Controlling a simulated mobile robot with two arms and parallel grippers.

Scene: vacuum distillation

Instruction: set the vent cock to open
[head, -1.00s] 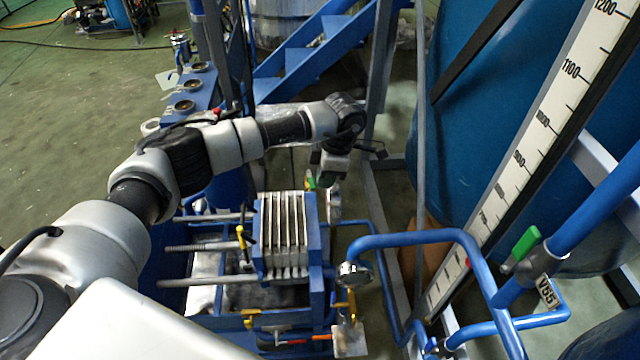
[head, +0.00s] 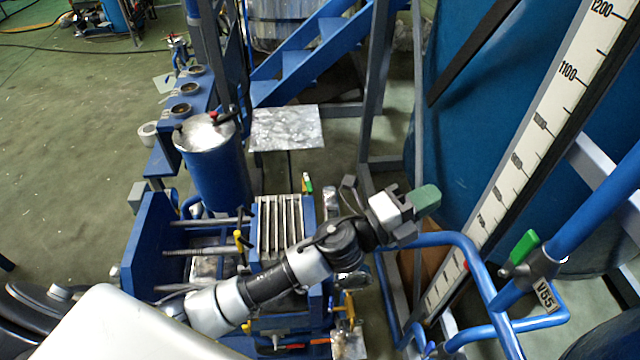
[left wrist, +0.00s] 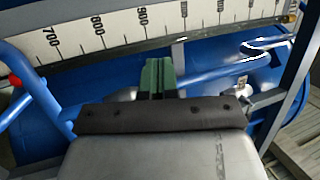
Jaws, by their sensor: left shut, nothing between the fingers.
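No part in view carries a readable vent label, so I cannot tell which cock is the vent cock. A green lever handle (head: 524,246) sits on the blue pipe at the right, beside a tag reading V65 (head: 546,294). A small green handle (head: 307,183) shows behind the plate stack. My left gripper (head: 425,198) has green fingertips and is shut and empty, left of the V65 lever and apart from it. The fingers also show in the left wrist view (left wrist: 157,78), pointing toward the scale and blue pipes. My right gripper is not in view.
A bent blue pipe (head: 455,240) runs just below my left gripper. The white scale (head: 540,125) stands before a large blue tank (head: 530,60). The ribbed plate stack (head: 278,222) and a lidded blue vessel (head: 215,175) are at the left. Blue stairs (head: 300,55) stand behind.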

